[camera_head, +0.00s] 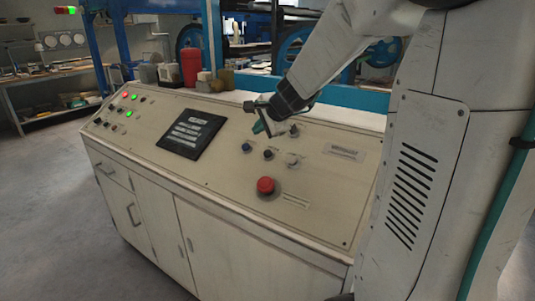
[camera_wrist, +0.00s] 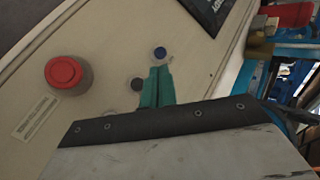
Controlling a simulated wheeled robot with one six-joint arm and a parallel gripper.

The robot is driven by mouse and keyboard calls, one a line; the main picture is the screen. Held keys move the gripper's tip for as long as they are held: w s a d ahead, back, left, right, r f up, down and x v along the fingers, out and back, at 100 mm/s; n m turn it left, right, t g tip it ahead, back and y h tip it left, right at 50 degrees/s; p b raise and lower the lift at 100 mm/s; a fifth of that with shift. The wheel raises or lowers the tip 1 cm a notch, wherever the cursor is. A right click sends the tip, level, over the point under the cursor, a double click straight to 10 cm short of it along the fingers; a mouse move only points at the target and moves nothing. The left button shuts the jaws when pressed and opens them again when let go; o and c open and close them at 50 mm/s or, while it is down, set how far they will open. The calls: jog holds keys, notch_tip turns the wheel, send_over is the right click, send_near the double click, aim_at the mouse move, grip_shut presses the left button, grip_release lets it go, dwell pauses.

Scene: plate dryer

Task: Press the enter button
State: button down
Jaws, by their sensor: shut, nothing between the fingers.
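The sloped beige control panel (camera_head: 225,170) carries several small buttons: a blue one (camera_head: 246,147), a dark one (camera_head: 268,155), a pale one (camera_head: 292,160) and another (camera_head: 294,130) further back. I cannot read which one is the enter button. My gripper (camera_head: 259,127) has teal fingers, shut and empty, over the panel behind the blue and dark buttons. In the wrist view, the closed fingertips (camera_wrist: 159,70) lie just below the blue button (camera_wrist: 160,53) and right of the dark button (camera_wrist: 137,84). Contact with the panel cannot be told.
A large red mushroom button (camera_head: 265,185) sits in front of the small buttons. A dark screen (camera_head: 190,133) is to their left, with lit red and green lamps (camera_head: 129,114) further left. A red canister (camera_head: 192,68) and other containers stand behind the panel.

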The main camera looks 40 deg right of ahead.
jog(key=shift+w+d+f, duration=0.25)
jog(key=shift+d+f, duration=0.45)
jog(key=shift+f, duration=0.55)
jog(key=shift+w+d+f, duration=0.25)
jog(key=shift+d+f, duration=0.4)
jog(key=shift+f, duration=0.6)
jog(key=shift+w+d+f, duration=0.25)
jog(key=shift+d+f, duration=0.45)
jog(key=shift+f, duration=0.55)
jog(key=shift+d+f, duration=0.2)
jog(key=shift+f, duration=0.15)
jog(key=shift+w+d+f, duration=0.1)
jog(key=shift+d+f, duration=0.1)
jog(key=shift+f, duration=0.2)
jog(key=shift+r, duration=0.1)
jog(key=shift+a+r, duration=0.4)
jog(key=shift+r, duration=0.3)
jog(key=r, duration=0.1)
jog(key=a+r, duration=0.1)
jog(key=r, duration=0.1)
jog(key=s+a+r, duration=0.1)
jog(key=shift+a+r, duration=0.15)
jog(key=shift+a, duration=0.05)
